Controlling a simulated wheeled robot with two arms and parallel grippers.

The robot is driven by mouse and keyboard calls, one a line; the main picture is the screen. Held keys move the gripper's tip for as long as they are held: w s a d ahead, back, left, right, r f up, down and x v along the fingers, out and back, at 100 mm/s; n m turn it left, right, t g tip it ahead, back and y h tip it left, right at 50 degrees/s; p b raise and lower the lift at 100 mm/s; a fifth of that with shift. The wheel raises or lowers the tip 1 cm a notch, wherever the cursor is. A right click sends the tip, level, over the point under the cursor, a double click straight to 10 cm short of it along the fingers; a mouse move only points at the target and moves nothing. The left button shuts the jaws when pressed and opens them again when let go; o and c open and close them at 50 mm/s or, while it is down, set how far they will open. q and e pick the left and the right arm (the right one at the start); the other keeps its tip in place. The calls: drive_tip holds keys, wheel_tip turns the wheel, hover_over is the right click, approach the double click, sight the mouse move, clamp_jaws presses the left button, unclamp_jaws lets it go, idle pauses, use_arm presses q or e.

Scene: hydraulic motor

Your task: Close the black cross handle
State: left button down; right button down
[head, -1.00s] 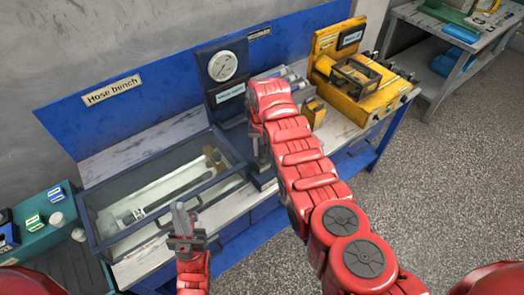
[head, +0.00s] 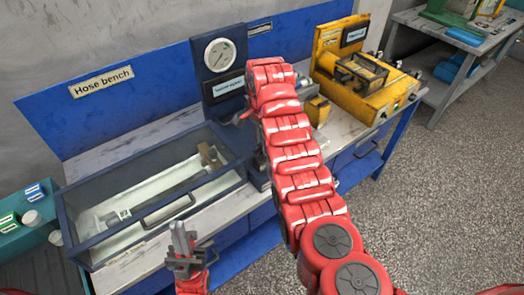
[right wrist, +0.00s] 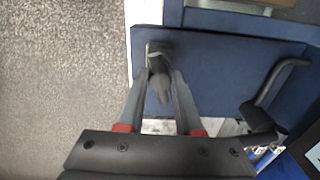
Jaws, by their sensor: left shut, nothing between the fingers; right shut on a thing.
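My right gripper (right wrist: 159,66) is shut on a dark handle piece in the right wrist view, in front of a blue panel (right wrist: 225,72). This piece appears to be the black cross handle (right wrist: 159,84), though its full cross shape is not clear there. In the head view my red right arm covers most of the area below the gauge, hiding the handle. My left gripper (head: 184,238) is shut and empty, pointing up in front of the blue-framed hose bench box (head: 88,250).
A round gauge (head: 219,54) sits on a dark blue upright panel above a label. The box has a clear lid with a bar handle (head: 168,209). A yellow machine (head: 365,85) stands right of my right arm. A teal cabinet (head: 40,228) is at the left.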

drive_tip(key=shift+m+b, duration=1.25)
drive_tip(key=shift+m, duration=0.05)
drive_tip(key=c, duration=0.6)
unclamp_jaws()
drive_tip(key=shift+r, duration=0.1)
